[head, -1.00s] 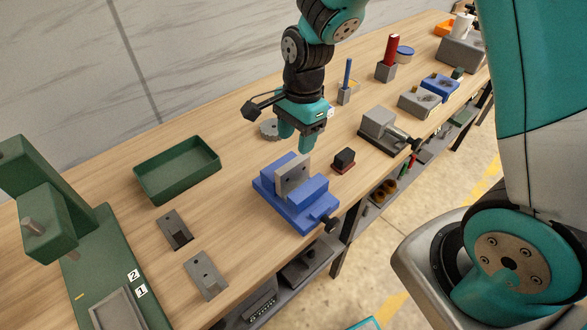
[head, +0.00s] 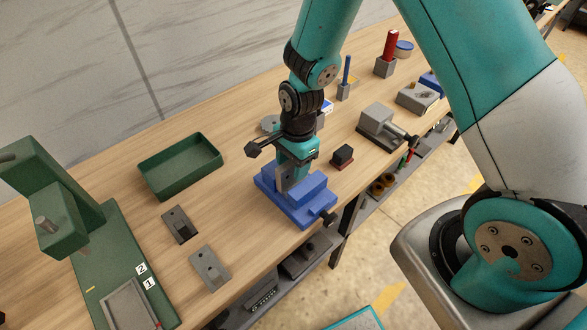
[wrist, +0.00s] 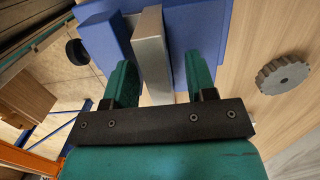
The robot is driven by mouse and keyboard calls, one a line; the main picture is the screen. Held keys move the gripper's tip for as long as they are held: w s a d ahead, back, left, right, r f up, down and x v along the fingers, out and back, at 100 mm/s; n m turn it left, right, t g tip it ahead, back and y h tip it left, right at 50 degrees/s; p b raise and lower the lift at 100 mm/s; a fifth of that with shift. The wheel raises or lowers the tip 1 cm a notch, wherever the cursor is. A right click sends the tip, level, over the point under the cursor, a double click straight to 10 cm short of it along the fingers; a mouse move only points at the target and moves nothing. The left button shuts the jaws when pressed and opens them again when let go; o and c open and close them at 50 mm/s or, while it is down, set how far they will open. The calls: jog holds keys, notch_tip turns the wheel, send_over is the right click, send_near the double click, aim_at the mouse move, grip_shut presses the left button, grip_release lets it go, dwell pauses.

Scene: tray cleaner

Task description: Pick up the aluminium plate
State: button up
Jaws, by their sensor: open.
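The aluminium plate (wrist: 152,55) stands upright in the blue vise (head: 308,207), between its two blue jaw blocks. In the head view the plate (head: 283,184) is mostly hidden by my gripper. My gripper (wrist: 158,72) is open and low over the vise, with one green finger on each side of the plate.
A dark red-based block (head: 342,156) sits just right of the vise. A green tray (head: 180,168) lies to the left, with two small metal fixtures nearer the front. A round gear (wrist: 284,73) lies on the table beside the vise. A green press stands at far left.

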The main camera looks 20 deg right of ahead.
jog(key=shift+f, duration=0.2)
grip_shut()
jog(key=shift+r, duration=0.1)
